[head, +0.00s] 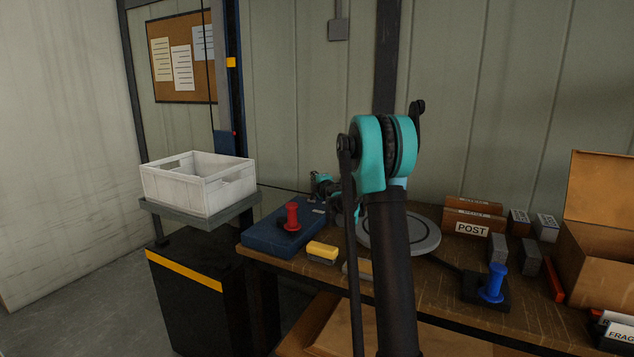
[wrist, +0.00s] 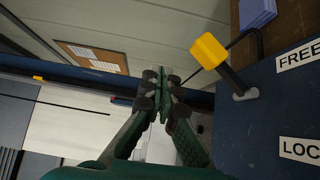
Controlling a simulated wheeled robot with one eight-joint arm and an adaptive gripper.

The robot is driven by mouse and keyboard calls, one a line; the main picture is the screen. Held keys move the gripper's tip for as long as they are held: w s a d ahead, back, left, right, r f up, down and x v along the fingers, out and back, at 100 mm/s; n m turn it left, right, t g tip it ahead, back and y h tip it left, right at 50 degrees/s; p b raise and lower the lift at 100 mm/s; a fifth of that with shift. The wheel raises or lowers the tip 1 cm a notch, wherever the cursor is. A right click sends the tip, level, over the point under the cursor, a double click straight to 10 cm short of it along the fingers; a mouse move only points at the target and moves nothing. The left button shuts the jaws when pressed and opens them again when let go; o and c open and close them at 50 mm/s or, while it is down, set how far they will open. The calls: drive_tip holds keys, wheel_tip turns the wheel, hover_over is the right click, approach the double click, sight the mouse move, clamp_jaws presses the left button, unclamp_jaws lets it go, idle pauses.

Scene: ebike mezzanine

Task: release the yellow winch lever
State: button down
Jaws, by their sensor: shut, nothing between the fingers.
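The yellow winch lever (wrist: 208,50) shows in the wrist view, right of my gripper. Its dark arm runs from a pivot on the blue winch panel (wrist: 228,128) up and left to the yellow knob. The panel has a FREE label (wrist: 299,54) above and a LOCK label (wrist: 300,150) below; the knob is level with FREE in the picture. My gripper (wrist: 165,73) is shut and empty, its fingertips apart from the knob in the picture. In the head view, my gripper (head: 322,183) is small, beyond the blue panel (head: 268,240); I cannot make out the yellow lever there.
A red knob (head: 291,216) stands on the panel in the head view. A white crate (head: 200,190) sits on a platform to the left. A yellow block (head: 321,250), a grey disc (head: 425,238), POST boxes (head: 472,222) and a blue knob (head: 493,282) crowd the bench.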

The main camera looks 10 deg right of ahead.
drive_tip(key=s+d+r, duration=0.2)
drive_tip(key=s+r, duration=0.2)
drive_tip(key=s, duration=0.3)
drive_tip(key=shift+s+d, duration=0.3)
drive_tip(key=shift+s, duration=0.1)
